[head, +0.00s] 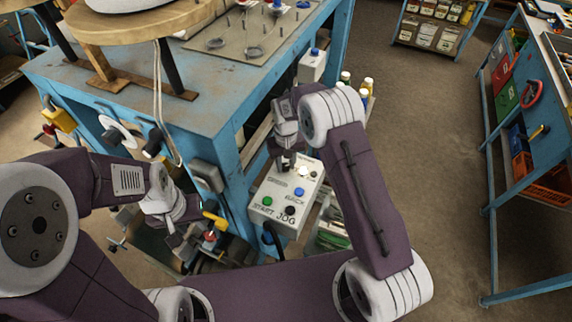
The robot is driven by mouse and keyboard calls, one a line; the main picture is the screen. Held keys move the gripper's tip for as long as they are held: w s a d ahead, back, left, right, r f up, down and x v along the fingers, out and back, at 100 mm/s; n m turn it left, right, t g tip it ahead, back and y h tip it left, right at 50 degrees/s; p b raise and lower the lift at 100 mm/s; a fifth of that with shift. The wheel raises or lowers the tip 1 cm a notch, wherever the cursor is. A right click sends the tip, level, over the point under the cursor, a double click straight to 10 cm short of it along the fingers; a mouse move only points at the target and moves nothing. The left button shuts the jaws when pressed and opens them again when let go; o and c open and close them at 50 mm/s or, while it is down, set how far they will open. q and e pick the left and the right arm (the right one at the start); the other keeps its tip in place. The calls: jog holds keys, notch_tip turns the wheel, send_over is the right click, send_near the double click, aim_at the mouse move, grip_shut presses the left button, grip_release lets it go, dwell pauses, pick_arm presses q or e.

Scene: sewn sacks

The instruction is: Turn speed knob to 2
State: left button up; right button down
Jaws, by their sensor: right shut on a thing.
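A pale control box (270,195) with buttons and printed labels sits at the blue bench's near corner. I can read START, JOG, BACK and what looks like SPEED. My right gripper (285,163) points down at the box's upper left part and is shut on what appears to be the speed knob. The gripper hides the knob, so its pointer and setting cannot be read. My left gripper (182,231) hangs lower left of the box, apart from it, near a small red part and a yellow lever (214,220). Its finger opening is unclear.
The box carries a green button (267,201), a blue button (298,191), a black button (290,210) and a white one (302,171). The blue bench (215,95) stands behind. Bottles (367,86) stand right of it. Open floor (440,160) lies to the right.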

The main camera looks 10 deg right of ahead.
aim_at(284, 165)
jog(key=n+b, duration=0.1)
jog(key=n, duration=0.4)
jog(key=shift+w, duration=0.15)
jog(key=n+b, duration=0.1)
jog(key=n, duration=0.4)
jog(key=shift+n, duration=0.3)
jog(key=shift+f+n, duration=0.1)
jog(key=shift+n, duration=0.2)
jog(key=c, duration=1.3)
grip_release()
jog(key=shift+o, duration=1.2)
jog(key=shift+w+a, duration=0.2)
jog(key=shift+a, duration=0.05)
jog(key=shift+d+r, duration=0.1)
jog(key=shift+r, duration=0.25)
notch_tip(284, 165, up, 8)
jog(key=b, duration=0.1)
jog(key=shift+r+b, duration=0.15)
jog(key=shift+b, duration=0.2)
